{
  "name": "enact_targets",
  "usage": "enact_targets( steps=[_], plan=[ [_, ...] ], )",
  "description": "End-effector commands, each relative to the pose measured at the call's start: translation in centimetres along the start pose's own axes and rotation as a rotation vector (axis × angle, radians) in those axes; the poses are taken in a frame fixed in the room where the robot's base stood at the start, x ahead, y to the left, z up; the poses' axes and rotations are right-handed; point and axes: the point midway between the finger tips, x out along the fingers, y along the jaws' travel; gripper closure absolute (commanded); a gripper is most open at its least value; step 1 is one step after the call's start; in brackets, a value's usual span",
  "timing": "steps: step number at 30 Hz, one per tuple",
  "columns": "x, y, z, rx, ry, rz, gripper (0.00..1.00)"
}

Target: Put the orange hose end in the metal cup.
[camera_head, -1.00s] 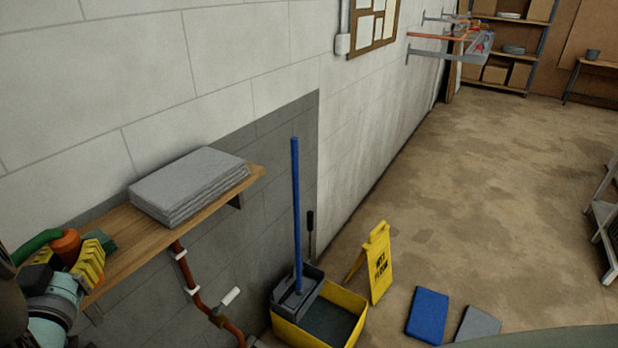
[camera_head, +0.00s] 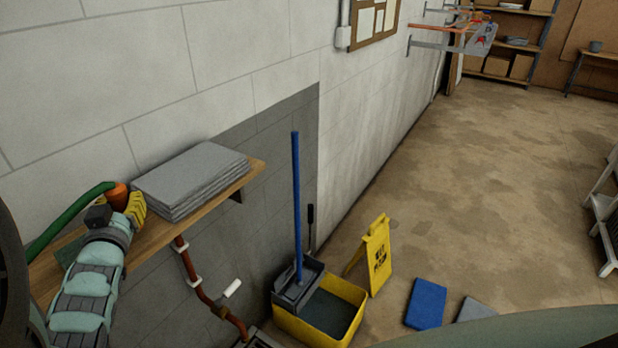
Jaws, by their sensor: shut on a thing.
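The orange hose end (camera_head: 116,192) shows at the left, at the tip of a green hose (camera_head: 68,218) that runs down to the left edge. My gripper (camera_head: 128,203), with yellow fingers, is shut on the hose end. It holds it by the wooden shelf, near the stack of grey sheets; whether it touches the shelf I cannot tell. My arm hides part of the fingers and the shelf. I cannot make out the metal cup for sure; a small grey vessel (camera_head: 596,46) stands on a far table.
The wooden shelf (camera_head: 160,232) carries grey sheets (camera_head: 192,182). A dark green item (camera_head: 70,251) lies partly hidden by my arm. Below stand a yellow mop bucket (camera_head: 290,328) with a blue-handled mop (camera_head: 297,200) and a wet-floor sign (camera_head: 377,255). The floor beyond is open.

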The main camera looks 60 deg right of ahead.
Motion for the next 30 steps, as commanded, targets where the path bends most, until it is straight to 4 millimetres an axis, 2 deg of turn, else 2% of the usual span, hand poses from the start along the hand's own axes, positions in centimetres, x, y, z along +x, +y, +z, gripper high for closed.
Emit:
enact_targets(
  steps=[12,29,30],
  plan=[
    [0.0,0.1,2.9,0.000,-0.002,0.004,1.00],
    [-0.1,0.1,3.8,0.000,0.000,0.003,1.00],
    [-0.1,0.1,3.7,0.000,-0.001,0.002,0.60]
  ],
)
